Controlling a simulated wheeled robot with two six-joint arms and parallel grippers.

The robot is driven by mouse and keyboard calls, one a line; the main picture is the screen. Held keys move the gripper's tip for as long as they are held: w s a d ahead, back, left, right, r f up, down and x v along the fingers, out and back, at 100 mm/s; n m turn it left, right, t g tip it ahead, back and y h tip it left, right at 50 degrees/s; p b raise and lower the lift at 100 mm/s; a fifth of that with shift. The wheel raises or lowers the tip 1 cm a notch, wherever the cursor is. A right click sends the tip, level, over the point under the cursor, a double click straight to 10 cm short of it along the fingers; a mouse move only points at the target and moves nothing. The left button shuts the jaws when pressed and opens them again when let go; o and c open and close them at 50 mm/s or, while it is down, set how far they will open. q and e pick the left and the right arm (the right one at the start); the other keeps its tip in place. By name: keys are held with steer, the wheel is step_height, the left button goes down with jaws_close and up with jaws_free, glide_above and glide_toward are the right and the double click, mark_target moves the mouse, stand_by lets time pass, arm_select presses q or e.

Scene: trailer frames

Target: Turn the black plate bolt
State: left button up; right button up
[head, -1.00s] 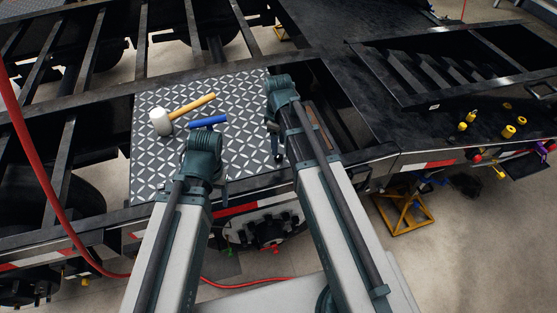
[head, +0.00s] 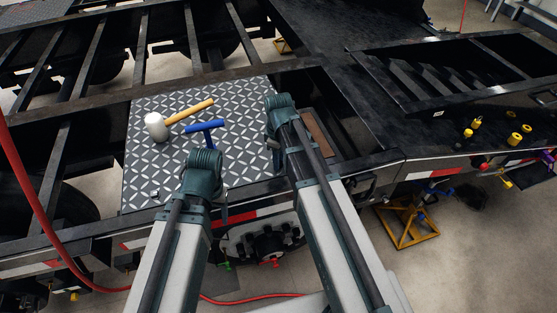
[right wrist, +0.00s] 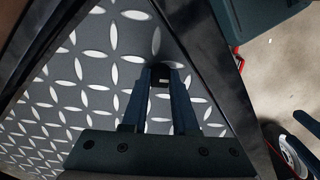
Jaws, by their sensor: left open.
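The diamond-pattern plate (head: 150,170) lies on the trailer frame and fills much of the right wrist view (right wrist: 95,70). In that view a dark, bolt-like part (right wrist: 158,70) at the plate's corner lies between the fingertips of my right gripper (right wrist: 162,80). I cannot tell whether the fingers press on it. In the head view my right gripper (head: 274,152) is low at the plate's right edge, with its tips hidden. My left gripper (head: 222,205) is open and empty near the plate's front edge, mostly hidden by its wrist.
A white-headed mallet (head: 157,127) with a yellow handle and a blue T-handle tool (head: 205,127) lie on the plate. A red hose (head: 32,180) runs at left. Several yellow fittings (head: 476,122) stand on the deck at right. Dark frame rails surround the plate.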

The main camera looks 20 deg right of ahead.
jaws_close()
